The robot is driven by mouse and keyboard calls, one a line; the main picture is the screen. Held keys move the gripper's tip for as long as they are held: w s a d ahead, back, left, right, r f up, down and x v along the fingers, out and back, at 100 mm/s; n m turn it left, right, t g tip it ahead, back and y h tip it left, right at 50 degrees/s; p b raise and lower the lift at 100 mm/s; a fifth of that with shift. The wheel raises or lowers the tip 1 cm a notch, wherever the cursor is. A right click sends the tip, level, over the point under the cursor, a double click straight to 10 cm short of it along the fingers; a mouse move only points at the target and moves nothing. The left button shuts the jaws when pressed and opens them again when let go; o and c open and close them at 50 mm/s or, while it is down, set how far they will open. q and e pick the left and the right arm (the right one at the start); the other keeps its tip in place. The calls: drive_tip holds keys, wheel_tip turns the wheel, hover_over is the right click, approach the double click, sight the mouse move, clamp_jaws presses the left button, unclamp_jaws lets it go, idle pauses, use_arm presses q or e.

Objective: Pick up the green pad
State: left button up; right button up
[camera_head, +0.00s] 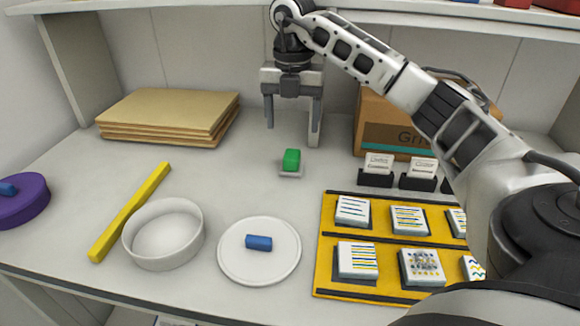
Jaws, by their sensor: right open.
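The green pad (291,160) is a small green block. It sits on a small pale base (290,174) on the grey-white worktop, near the middle of the head view. My right gripper (293,128) hangs above and behind the pad with its fingers pointing down. Its two fingers are apart and nothing is between them. It does not appear to touch the pad. My left gripper is not in the head view.
A white disc with a blue block (259,243), a white ring dish (163,234) and a yellow bar (131,212) lie in front and left. A yellow board (330,247) with patterned tiles is right. Behind are stacked brown sheets (170,113) and a cardboard box (370,118).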

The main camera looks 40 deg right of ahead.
sight(292, 154)
wheel_tip(292, 154, down, 10)
drive_tip(key=shift+f, duration=0.1)
drive_tip(key=c, duration=1.1)
